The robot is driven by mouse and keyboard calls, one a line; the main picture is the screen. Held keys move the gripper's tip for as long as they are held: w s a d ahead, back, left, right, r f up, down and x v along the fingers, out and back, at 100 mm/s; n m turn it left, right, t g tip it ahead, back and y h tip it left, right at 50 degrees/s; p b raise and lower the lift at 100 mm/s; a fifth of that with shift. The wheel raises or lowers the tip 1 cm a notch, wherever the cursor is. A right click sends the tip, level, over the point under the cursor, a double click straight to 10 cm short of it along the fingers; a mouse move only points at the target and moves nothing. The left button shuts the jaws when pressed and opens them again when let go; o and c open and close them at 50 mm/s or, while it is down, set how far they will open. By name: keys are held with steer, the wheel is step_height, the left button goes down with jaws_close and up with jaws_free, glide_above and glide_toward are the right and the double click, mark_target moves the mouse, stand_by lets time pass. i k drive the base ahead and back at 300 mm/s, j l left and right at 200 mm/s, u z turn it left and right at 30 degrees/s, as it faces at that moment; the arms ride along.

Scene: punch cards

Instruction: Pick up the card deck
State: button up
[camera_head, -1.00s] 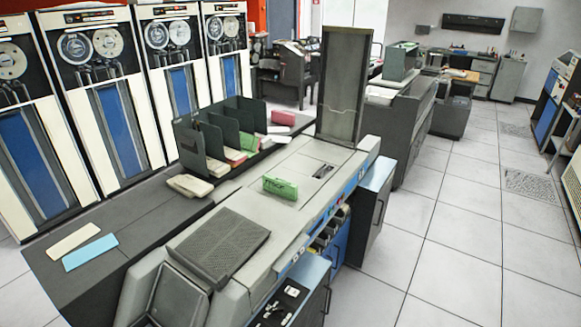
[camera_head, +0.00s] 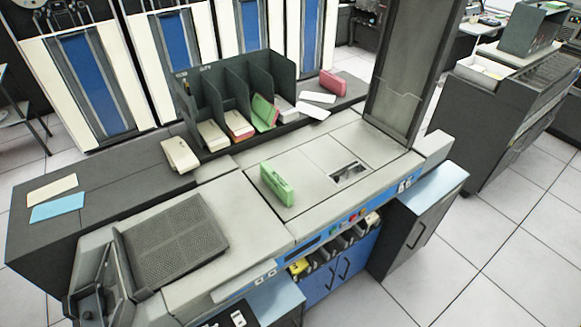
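A green card deck (camera_head: 276,184) stands on its long edge on the grey top of the card machine (camera_head: 310,205), near the middle of the head view. Other card decks are near it: a cream deck (camera_head: 180,155) lies on the dark side shelf, a red deck (camera_head: 333,83) stands at the back right, and several decks sit in the slots of the dark sorting rack (camera_head: 237,92), among them another green one (camera_head: 264,112) that leans. My gripper is not in view.
A tall grey panel (camera_head: 405,75) rises at the machine's right rear. A perforated plate (camera_head: 177,240) lies at the left front. Cream and blue cards lie flat on the left shelf. Tape cabinets (camera_head: 75,85) stand behind. White floor (camera_head: 500,220) is clear at the right.

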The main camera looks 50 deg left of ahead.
mark_target(278, 185)
steer(key=i+u, duration=0.45)
steer(key=i+l+u, duration=0.1)
steer(key=i+u, duration=0.15)
steer(key=u, duration=0.25)
steer(key=i+l+u, duration=0.25)
steer(key=u, duration=0.2)
steer(key=i+u, duration=0.2)
steer(key=u, duration=0.25)
steer(key=i+l+u, duration=0.15)
steer(key=u, duration=0.3)
steer(key=i+l+u, duration=0.15)
steer(key=u, duration=0.3)
steer(key=i+l+u, duration=0.2)
steer(key=u, duration=0.25)
steer(key=i+l+u, duration=0.1)
steer(key=l+u, duration=0.35)
steer(key=i+l+u, duration=0.2)
steer(key=k, duration=0.05)
